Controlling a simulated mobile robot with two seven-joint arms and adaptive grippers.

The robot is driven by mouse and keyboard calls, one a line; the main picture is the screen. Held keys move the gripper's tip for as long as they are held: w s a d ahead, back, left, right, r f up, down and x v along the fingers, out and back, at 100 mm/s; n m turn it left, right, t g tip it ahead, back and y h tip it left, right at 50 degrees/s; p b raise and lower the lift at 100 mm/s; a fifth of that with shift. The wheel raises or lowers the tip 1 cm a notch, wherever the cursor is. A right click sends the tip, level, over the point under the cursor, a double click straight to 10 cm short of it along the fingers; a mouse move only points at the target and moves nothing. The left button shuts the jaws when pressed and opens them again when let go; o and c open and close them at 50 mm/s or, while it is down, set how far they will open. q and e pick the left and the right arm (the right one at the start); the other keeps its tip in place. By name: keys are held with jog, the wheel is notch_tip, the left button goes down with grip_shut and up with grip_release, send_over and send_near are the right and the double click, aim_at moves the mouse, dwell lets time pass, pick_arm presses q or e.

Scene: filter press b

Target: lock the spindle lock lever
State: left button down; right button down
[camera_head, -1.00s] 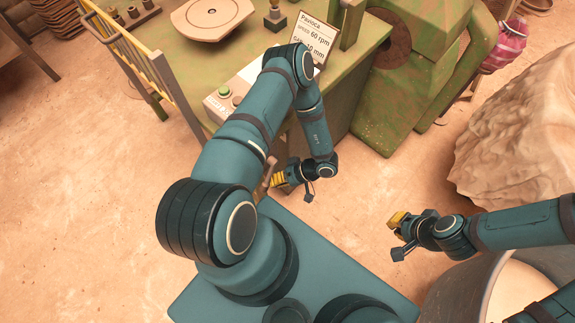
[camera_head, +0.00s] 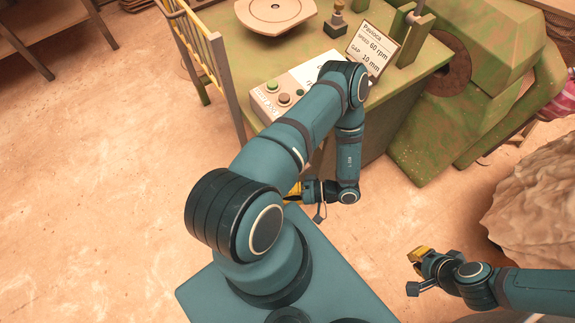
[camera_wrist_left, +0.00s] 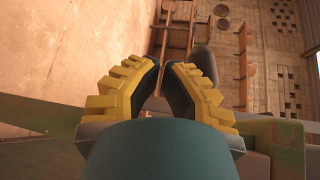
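I cannot make out the spindle lock lever for certain in either view. A small post with a dark knob (camera_head: 336,24) stands on the green machine bench (camera_head: 308,34), but I cannot tell whether it is the lever. My left gripper (camera_head: 294,191) is low in front of the bench, partly hidden by my own arm. In the left wrist view its yellow fingers (camera_wrist_left: 161,68) are close together, with a narrow gap and nothing seen held. My right gripper (camera_head: 418,254) hangs over the floor at the lower right, apart from everything; its finger gap is too small to judge.
A large pale mound (camera_head: 535,205) is at the right. The floor (camera_head: 90,190) at left is clear.

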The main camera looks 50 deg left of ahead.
pick_arm(q)
jog(key=shift+s+r, duration=0.25)
jog(key=shift+r, duration=0.2)
pick_arm(e)
jog(key=shift+r, duration=0.1)
pick_arm(q)
jog(key=shift+s+a+r, duration=0.1)
jog(key=shift+r, duration=0.05)
